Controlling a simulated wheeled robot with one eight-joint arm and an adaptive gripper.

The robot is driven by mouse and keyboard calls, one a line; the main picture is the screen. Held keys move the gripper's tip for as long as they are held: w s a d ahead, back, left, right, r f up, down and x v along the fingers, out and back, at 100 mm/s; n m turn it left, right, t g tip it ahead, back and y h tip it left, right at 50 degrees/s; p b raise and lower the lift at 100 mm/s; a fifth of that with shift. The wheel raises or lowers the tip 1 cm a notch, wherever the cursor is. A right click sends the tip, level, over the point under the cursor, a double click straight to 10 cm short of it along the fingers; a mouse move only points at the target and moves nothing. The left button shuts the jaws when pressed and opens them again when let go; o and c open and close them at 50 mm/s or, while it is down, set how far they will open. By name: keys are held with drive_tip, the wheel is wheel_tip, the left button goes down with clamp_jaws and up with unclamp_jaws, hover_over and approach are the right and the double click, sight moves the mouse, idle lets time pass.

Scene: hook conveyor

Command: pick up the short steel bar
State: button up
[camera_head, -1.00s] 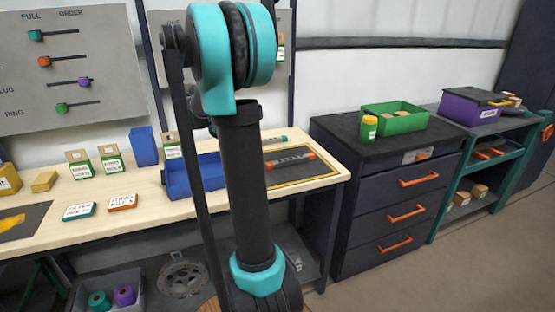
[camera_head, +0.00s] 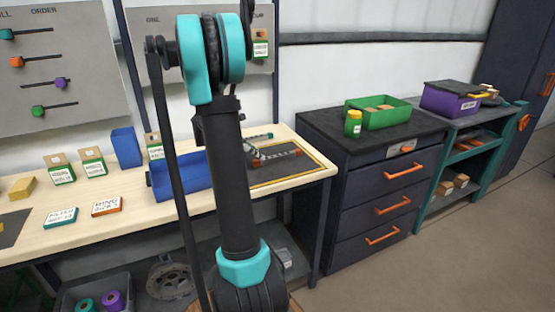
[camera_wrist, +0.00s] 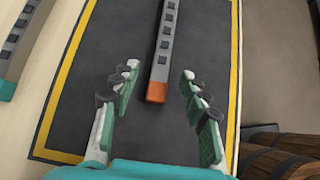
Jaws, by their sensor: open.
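A grey steel bar with dark square marks and an orange end (camera_wrist: 163,50) lies on a dark mat with a yellow border (camera_wrist: 90,120). In the head view the bar (camera_head: 283,154) is partly hidden by my arm and gripper. Its far end is cut off in the wrist view. My gripper (camera_wrist: 156,76) is open and empty above the mat, with the bar's orange end between its two fingers. A second grey bar with a teal end (camera_wrist: 12,50) lies left of the mat. I cannot tell from the frames which bar is the shorter.
A blue bin (camera_head: 178,177) stands left of the mat on the wooden bench. Label cards (camera_head: 107,206) and small boxes lie farther left. A dark drawer cabinet (camera_head: 350,195) with a green tray (camera_head: 372,118) and green jar (camera_head: 353,124) stands right of the bench.

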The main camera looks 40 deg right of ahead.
sight(267, 158)
drive_tip(key=shift+r+x, duration=0.2)
drive_tip(key=shift+x, duration=2.4)
drive_tip(key=shift+s+d, duration=0.15)
drive_tip(key=shift+d, duration=0.05)
clamp_jaws()
